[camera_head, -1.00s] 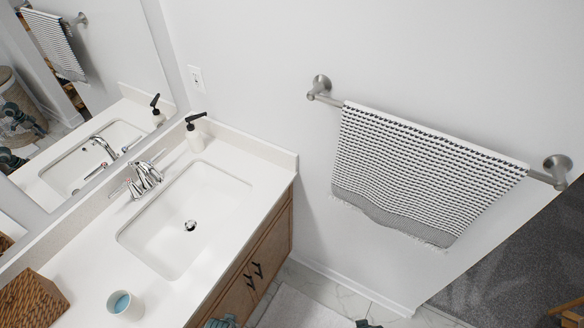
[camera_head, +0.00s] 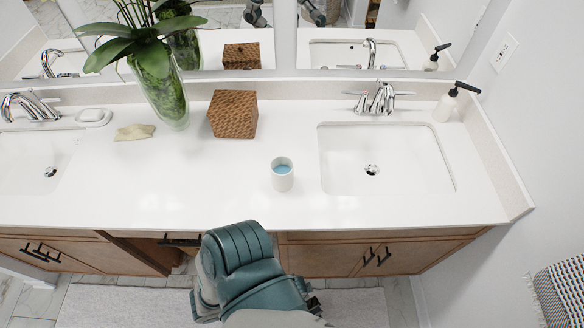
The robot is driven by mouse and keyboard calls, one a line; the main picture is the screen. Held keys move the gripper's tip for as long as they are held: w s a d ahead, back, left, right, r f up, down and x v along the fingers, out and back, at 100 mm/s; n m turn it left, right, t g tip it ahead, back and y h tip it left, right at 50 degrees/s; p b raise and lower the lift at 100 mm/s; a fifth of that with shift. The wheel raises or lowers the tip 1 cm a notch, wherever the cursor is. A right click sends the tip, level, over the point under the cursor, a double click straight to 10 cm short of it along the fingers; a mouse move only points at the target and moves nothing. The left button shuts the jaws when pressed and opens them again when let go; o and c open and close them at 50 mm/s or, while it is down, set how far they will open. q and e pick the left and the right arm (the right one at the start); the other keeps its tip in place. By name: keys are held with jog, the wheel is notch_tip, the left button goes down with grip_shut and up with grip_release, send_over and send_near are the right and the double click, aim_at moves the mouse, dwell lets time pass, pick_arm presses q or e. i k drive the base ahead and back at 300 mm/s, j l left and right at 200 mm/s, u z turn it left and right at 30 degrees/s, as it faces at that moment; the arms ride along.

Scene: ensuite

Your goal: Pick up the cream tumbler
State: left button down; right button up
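The cream tumbler (camera_head: 282,179) stands upright on the white counter, just left of the right-hand sink. It is open at the top and blue inside. A teal and grey part of my own arm shows at the bottom middle, in front of the counter's front edge and apart from the tumbler. I cannot make out any gripper fingers on it. Neither gripper shows clearly, and nothing touches the tumbler.
A woven brown box (camera_head: 233,114) and a glass vase with a plant (camera_head: 160,90) stand behind and left of the tumbler. The right sink (camera_head: 385,160) has a chrome faucet (camera_head: 379,99); a soap dispenser (camera_head: 446,105) stands beside it. Counter around the tumbler is clear.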

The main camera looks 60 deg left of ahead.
aim_at(282, 168)
jog(key=u, duration=0.4)
jog(key=j+u, duration=0.1)
jog(key=u, duration=1.15)
jog(key=i+u, duration=0.1)
jog(key=u, duration=0.3)
